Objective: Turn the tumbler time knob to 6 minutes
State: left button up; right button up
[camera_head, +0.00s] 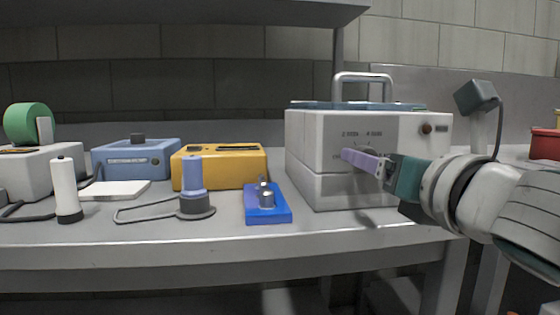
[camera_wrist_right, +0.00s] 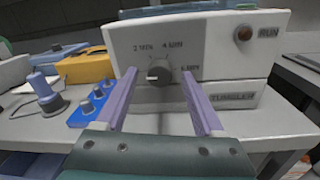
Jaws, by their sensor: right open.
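The tumbler (camera_head: 310,155) is a grey-white box with a metal handle on top, standing on the bench. In the right wrist view its front panel (camera_wrist_right: 215,60) shows the marks 2 MIN, 4 MIN and 6 MIN around a round time knob (camera_wrist_right: 158,75). The knob's pale pointer line appears to point left, below the 2 MIN mark. My right gripper (camera_head: 345,155) has its purple fingers in front of the panel. In the right wrist view the right gripper (camera_wrist_right: 165,103) is open, one finger on each side of the knob, apart from it. My left gripper is not in view.
A RUN button (camera_wrist_right: 243,34) sits at the panel's upper right. Left of the tumbler are a blue block with metal knobs (camera_head: 267,210), a yellow box (camera_head: 220,167), a blue box (camera_head: 135,160) and a blue-handled tool (camera_head: 192,175). A red container (camera_head: 545,145) stands at the far right.

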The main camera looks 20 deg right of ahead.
grip_shut()
dwell(0.6)
